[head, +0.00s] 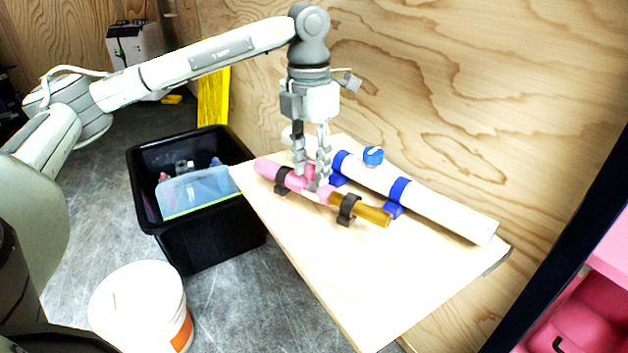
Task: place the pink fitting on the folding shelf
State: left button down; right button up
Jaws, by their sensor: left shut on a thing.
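My left gripper (316,187) reaches down from above to the folding shelf (365,290), a pale wooden board against the plywood wall. It is shut on the pink fitting (267,169), a tube-like piece in line with an amber tube (374,215). The fitting lies low over the shelf at the black clips (282,181). The fingers hide part of it, and I cannot tell whether it is fully seated in the clips. My right gripper is not in view.
A white pipe (445,212) in blue clips (398,190) lies behind, beside a blue knob (373,155). A black crate (205,240) stands left, and a white bucket (140,300) stands in front. The shelf's front part is clear.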

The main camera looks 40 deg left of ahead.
aim_at(311, 178)
pick_arm(q)
jog(key=shift+f, duration=1.7)
jog(key=shift+f, duration=0.2)
jog(key=c, duration=1)
grip_release()
jog(key=shift+r, duration=6.2)
jog(key=shift+s, duration=0.1)
